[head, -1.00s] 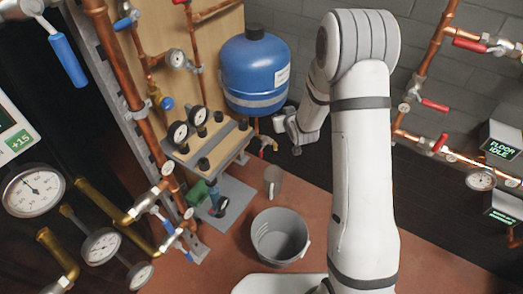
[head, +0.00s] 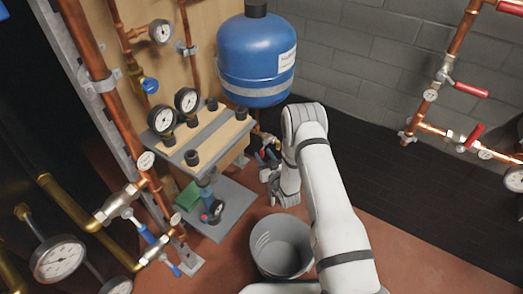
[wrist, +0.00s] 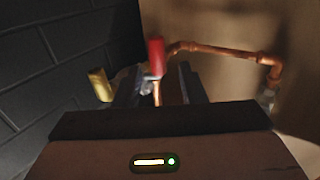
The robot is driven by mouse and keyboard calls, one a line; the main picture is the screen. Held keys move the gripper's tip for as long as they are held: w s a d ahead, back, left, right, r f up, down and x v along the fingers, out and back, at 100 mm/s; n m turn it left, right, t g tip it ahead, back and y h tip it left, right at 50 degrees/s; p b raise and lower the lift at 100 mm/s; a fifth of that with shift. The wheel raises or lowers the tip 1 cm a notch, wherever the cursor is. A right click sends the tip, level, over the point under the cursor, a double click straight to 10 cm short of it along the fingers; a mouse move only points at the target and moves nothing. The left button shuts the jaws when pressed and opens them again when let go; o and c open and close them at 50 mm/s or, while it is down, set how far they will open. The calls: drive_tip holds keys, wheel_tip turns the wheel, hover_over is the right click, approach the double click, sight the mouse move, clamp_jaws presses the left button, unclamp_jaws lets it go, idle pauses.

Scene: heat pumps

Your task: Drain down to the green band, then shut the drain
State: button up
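A small valve with a red handle (wrist: 156,56) shows in the wrist view, with a copper pipe (wrist: 215,50) running right from near it. My gripper (wrist: 158,88) is open, its two dark fingers on either side of the handle in that view; contact cannot be told. In the head view my gripper (head: 268,168) is below the blue tank (head: 257,60), partly hiding the valve. A grey bucket (head: 281,246) stands on the floor in front of it. Dial gauges (head: 161,119) stand on the bench, but no green band can be made out.
The pipe board with a wall gauge (head: 160,31) and the small bench (head: 205,135) are left of my arm. Copper pipes with red-handled valves (head: 472,90) run along the right wall.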

drive_tip(key=b+x, duration=0.1)
drive_tip(key=x, duration=0.3)
drive_tip(key=shift+w+a, duration=0.1)
drive_tip(key=shift+w, duration=0.3)
clamp_jaws()
